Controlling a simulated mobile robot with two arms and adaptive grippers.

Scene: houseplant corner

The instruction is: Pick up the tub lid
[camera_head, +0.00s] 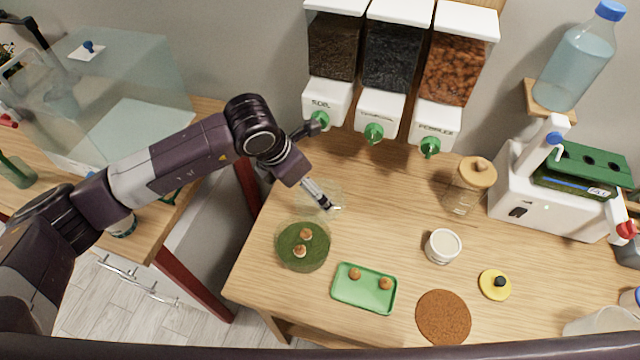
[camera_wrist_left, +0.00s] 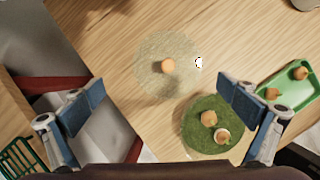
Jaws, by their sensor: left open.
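A yellow round lid with a black knob (camera_head: 495,284) lies flat on the wooden table, right of and nearer than a small white tub (camera_head: 443,246). My left gripper (camera_head: 328,205) is well to the left of both, at the table's back left. In the left wrist view my left gripper (camera_wrist_left: 163,100) is open, with nothing between its fingers. A clear round cover with an orange-brown knob (camera_wrist_left: 168,66) is below it; the cover's faint outline also shows in the head view (camera_head: 306,203). The yellow lid is outside the wrist view. My right gripper is not in view.
A round moss dish (camera_head: 303,262) with brown-capped pieces and a green tray (camera_head: 346,298) stand near the gripper. A brown round mat (camera_head: 443,325) lies in front. A cork-topped jar (camera_head: 463,196), white machine (camera_head: 535,205) and wall dispensers (camera_head: 380,108) stand behind.

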